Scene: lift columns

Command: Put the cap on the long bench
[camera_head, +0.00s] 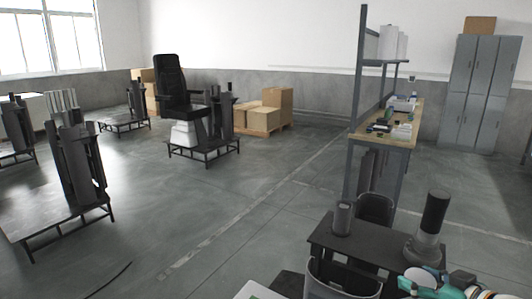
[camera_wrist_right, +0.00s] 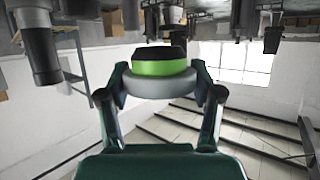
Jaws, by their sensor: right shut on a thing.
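The cap, with a black top, a bright green band and a grey lower ring, sits between the fingers of my right gripper (camera_wrist_right: 160,88) in the right wrist view; the green band (camera_wrist_right: 158,68) is plain there. The right gripper (camera_head: 440,284) also shows at the bottom right of the head view, partly cut off. It is shut on the cap and close to the near dark table. The long bench (camera_head: 380,138) stands farther off at the right, with a wooden top, grey legs and a raised shelf. My left gripper is not in view.
A dark table (camera_head: 325,236) holding a small cylinder (camera_head: 342,219) and a tall dark cylinder (camera_head: 434,214) stands between me and the bench. Small items cover part of the bench top. Lockers (camera_head: 478,90) stand behind. Open floor (camera_head: 250,210) lies to the left.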

